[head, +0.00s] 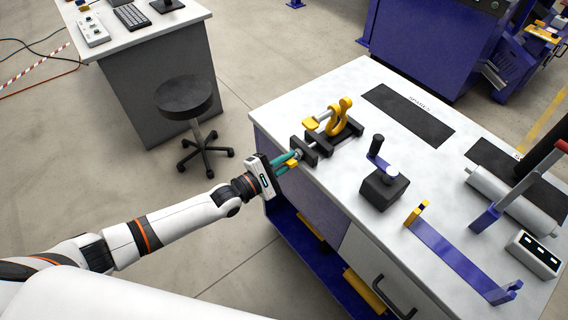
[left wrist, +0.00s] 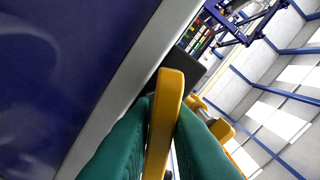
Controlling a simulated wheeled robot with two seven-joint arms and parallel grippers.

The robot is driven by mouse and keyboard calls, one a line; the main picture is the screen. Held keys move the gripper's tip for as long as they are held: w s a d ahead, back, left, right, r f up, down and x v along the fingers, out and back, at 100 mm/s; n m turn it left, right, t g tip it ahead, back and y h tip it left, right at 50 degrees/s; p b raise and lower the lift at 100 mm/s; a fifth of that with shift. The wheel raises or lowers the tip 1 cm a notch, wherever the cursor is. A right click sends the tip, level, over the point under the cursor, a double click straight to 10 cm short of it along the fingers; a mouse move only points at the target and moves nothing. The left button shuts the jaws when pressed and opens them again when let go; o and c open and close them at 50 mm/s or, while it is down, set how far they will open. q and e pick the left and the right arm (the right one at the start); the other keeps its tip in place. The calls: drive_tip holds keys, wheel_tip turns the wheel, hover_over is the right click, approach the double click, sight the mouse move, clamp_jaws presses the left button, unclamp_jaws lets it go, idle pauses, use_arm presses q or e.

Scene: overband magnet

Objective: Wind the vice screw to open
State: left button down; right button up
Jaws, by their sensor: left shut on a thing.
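The vice (head: 311,157) is dark and sits at the near left edge of the white bench. A yellow hook-like part (head: 343,118) stands at its jaws; I cannot tell whether it is clamped. The screw's yellow handle (head: 293,163) is at the vice's left end, just past the bench edge. My left gripper (head: 287,161) has teal fingers shut on this handle. In the left wrist view the handle (left wrist: 166,115) is a yellow bar between the two fingers, running up past their tips. The screw is mostly hidden behind the fingers. My right gripper is not in view.
The white bench top (head: 340,205) is clear in front of the vice. A black block with a crank (head: 384,188), a blue bracket (head: 455,258) and a grey roller (head: 513,203) lie further right. A stool (head: 184,97) stands on the floor at left.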

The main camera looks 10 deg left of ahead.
use_arm(q)
drive_tip(key=shift+f+n+b, duration=0.2)
drive_tip(key=shift+n+b, duration=0.45)
drive_tip(key=shift+n, duration=0.55)
drive_tip(key=shift+r+n+b, duration=0.1)
drive_tip(key=shift+n+b, duration=0.35)
drive_tip(key=shift+n, duration=0.75)
drive_tip(key=shift+n+b, duration=0.7)
drive_tip(key=n+b, duration=0.2)
drive_tip(key=shift+n, duration=0.4)
drive_tip(key=shift+r+n, duration=0.1)
drive_tip(key=shift+n, duration=0.2)
